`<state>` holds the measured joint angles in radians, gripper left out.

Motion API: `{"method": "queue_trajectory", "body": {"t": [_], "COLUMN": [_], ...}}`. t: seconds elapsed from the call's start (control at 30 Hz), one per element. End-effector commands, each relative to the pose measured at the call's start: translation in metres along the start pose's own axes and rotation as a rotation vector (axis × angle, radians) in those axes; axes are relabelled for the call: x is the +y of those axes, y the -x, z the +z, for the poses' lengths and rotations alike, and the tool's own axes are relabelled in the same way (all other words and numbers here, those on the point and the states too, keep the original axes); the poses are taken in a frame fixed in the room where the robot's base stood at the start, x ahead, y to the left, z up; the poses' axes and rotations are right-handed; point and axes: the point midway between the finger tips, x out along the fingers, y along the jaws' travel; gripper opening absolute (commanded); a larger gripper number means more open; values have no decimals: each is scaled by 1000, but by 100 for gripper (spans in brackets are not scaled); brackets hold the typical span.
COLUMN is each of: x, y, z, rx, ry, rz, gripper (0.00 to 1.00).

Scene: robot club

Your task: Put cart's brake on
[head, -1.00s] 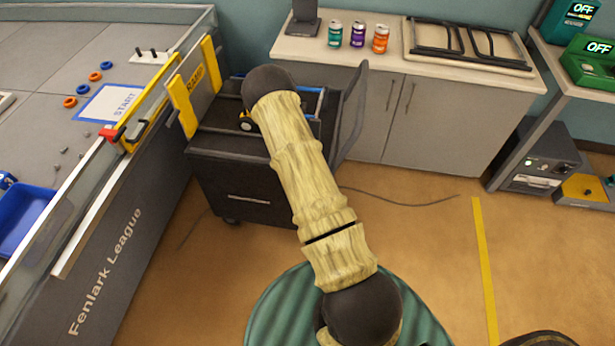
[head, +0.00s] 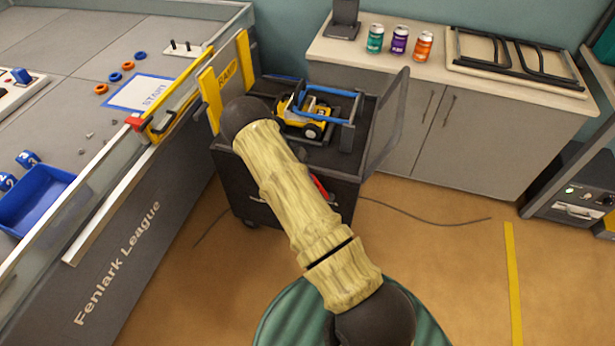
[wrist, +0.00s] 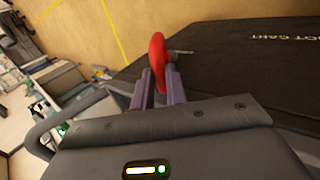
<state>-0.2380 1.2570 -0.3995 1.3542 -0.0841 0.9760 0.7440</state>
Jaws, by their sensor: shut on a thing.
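The dark grey cart (head: 345,190) stands against the right end of the competition table. Its black side panel (wrist: 250,62) shows in the wrist view with white lettering. A red handle, the brake lever (wrist: 157,52), stands out beside the panel in the wrist view. My gripper (wrist: 160,80) is shut on it, one purple finger on each side. In the head view a bit of the red lever (head: 319,186) shows at the cart's near side, while my forearm hides the gripper. I cannot tell whether the brake is on.
On the cart sits a yellow wheeled robot (head: 305,122) with a blue-barred frame (head: 328,112). A yellow ramp (head: 226,82) stands upright at the cart's left. A grey cabinet (head: 460,130) with cans is behind. A cable (head: 430,215) crosses the open floor at right.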

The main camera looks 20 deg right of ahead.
Motion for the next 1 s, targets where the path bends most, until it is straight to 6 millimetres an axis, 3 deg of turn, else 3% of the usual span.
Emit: {"method": "queue_trajectory", "body": {"t": [0.1,0.5,0.53,0.63,1.0], "x": [-12,-19,-19,-19,-16], "y": [-4,-1,-1,-1,1], "z": [2,6,6,6,4], "rx": [8,9,9,10,10], "ry": [9,15,15,15,11], "rz": [-15,-21,-21,-22,-20], "gripper": [0,0,18,36,36]}}
